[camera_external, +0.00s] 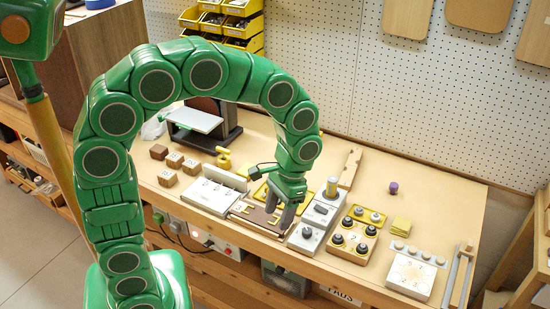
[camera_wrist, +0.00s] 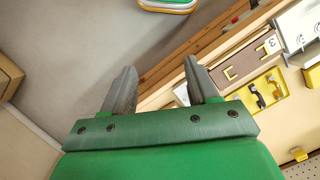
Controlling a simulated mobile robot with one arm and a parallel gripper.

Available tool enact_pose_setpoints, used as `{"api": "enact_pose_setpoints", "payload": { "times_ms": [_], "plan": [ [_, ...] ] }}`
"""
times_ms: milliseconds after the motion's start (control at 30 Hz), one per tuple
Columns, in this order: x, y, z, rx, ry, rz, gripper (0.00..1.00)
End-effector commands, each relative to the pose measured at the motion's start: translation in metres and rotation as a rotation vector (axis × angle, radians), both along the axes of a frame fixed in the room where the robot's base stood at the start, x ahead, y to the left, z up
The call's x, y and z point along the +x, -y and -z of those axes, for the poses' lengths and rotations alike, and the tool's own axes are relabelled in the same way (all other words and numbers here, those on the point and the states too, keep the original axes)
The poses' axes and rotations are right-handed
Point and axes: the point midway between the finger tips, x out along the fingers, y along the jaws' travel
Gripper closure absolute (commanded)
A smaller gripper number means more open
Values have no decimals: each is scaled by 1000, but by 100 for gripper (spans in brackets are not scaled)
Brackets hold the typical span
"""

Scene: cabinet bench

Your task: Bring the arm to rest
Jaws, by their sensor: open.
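My green arm arches over the bench in the external view. My gripper (camera_external: 281,208) hangs down above the middle of the bench, over a brown board (camera_external: 258,217) and beside a grey box with a knob. In the wrist view the two grey fingers of my gripper (camera_wrist: 162,88) stand apart with nothing between them. The bench's front edge and the floor show beyond them.
Small wooden blocks (camera_external: 168,178) and a white panel (camera_external: 212,197) lie to the left. A board with black knobs (camera_external: 352,241) and a white dial plate (camera_external: 411,276) lie to the right. A purple piece (camera_external: 393,187) stands at the back right, with bare bench around it.

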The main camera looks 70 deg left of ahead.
Motion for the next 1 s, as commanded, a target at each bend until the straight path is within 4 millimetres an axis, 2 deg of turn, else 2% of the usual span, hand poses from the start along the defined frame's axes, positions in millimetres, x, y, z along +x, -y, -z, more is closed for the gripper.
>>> {"api": "enact_pose_setpoints", "payload": {
  "times_ms": [467, 1000],
  "plan": [
    [-90, 32, -26, 20, 54, 128, 41],
    [-188, 49, -26, 39, 108, 253, 41]
  ]
}}
